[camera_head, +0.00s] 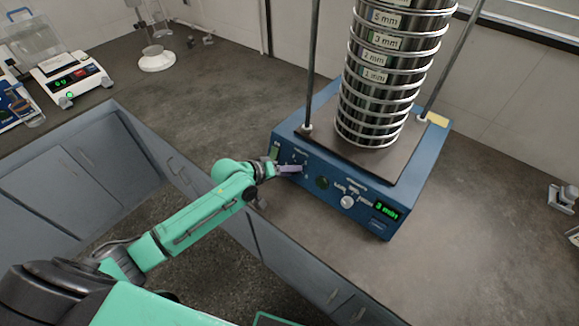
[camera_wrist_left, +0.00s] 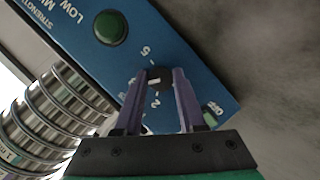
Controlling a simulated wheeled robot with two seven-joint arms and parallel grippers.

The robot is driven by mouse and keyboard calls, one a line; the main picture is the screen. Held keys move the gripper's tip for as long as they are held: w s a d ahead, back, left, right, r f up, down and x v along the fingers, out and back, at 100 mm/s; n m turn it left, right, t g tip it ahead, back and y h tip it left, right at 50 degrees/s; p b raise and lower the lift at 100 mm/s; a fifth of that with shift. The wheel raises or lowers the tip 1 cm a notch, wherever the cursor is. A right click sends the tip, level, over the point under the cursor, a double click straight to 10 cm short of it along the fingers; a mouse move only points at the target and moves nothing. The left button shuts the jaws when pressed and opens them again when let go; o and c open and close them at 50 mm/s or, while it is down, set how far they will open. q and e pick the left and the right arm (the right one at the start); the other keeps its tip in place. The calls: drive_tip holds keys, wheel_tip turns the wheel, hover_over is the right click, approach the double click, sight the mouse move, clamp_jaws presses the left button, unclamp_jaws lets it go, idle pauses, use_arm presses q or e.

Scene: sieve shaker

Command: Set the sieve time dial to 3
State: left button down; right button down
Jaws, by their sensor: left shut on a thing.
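The blue sieve shaker (camera_head: 350,185) stands on the counter, its control panel facing me. My left gripper (camera_head: 292,169) reaches the panel's left part. In the left wrist view my purple fingers (camera_wrist_left: 158,84) are shut around a small dark dial (camera_wrist_left: 158,76) with a light mark. White numbers stand beside the dial; a 5 and a 2 show, others are hidden by the fingers. The dial is covered by my gripper in the head view. The green display (camera_head: 387,210) appears to read 3 min. My right gripper is not in view.
A round dark green button (camera_head: 322,183) and a white strength knob (camera_head: 347,202) sit right of my gripper. A tall stack of metal sieves (camera_head: 385,90) stands on the shaker between two rods. A balance (camera_head: 72,78) is far left. The counter between is clear.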

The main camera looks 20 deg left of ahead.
use_arm(q)
drive_tip(key=shift+s+f+m, duration=0.1)
drive_tip(key=shift+m, duration=0.3)
drive_tip(key=c, duration=0.5)
unclamp_jaws()
drive_tip(key=shift+y, duration=0.3)
drive_tip(key=p+v, duration=0.1)
drive_tip(key=v, duration=1.3)
drive_tip(key=shift+s+a, duration=0.1)
drive_tip(key=shift+a, duration=0.05)
